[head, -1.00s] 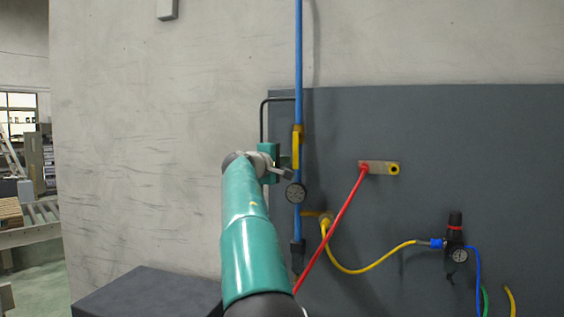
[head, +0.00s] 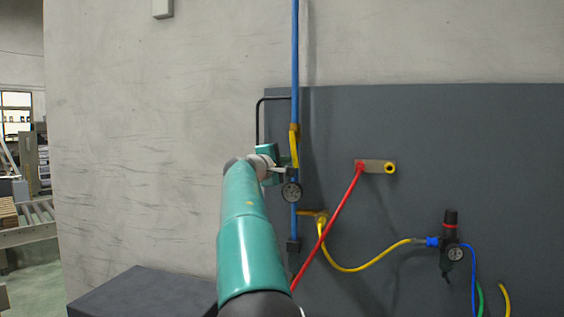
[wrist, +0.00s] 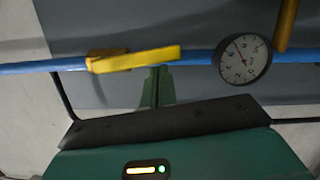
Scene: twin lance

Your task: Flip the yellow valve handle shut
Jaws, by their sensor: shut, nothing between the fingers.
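The yellow valve handle (head: 294,148) is on the vertical blue pipe (head: 295,60), and it lies nearly along the pipe with a slight tilt. In the wrist view the handle (wrist: 140,59) runs at a small angle to the pipe, which appears horizontal there. My gripper (head: 284,162) is at the left side of the handle. In the wrist view its green fingers (wrist: 158,72) are closed together, with tips right at the handle's edge. They look to be touching it, but nothing is held between them.
A round gauge (head: 291,191) sits on the pipe just below the handle. A black bent bar (head: 258,120) stands to the left.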

